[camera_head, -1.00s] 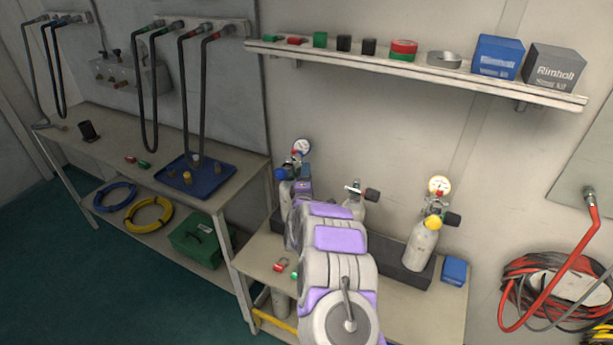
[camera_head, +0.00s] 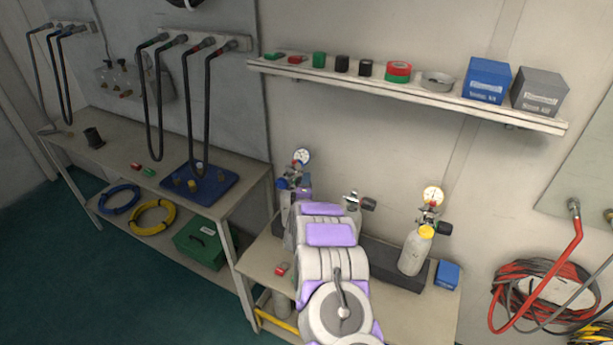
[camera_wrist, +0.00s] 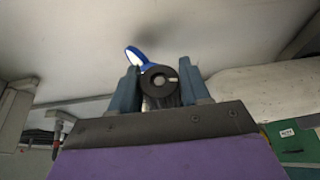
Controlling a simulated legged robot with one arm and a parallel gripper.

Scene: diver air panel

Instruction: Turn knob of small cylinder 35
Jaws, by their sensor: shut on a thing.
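In the wrist view, my gripper (camera_wrist: 158,70) has its two blue-grey fingers on either side of a round black knob (camera_wrist: 158,79) with a pale mark on its face. The fingers are shut on this knob. A blue and white part (camera_wrist: 140,58) shows just behind it. In the head view, three small cylinders stand in a row on the low bench: a left one with a gauge (camera_head: 301,157), a middle one with a black knob (camera_head: 369,203), and a right one (camera_head: 415,252) with a gauge. My arm hides much of the left one. No number is readable on any cylinder.
A wall shelf (camera_head: 400,92) with tapes and boxes runs above the cylinders. A blue box (camera_head: 447,274) stands right of them. A table with a blue tray (camera_head: 226,186) is at left. Coiled red hose (camera_head: 540,290) hangs at right.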

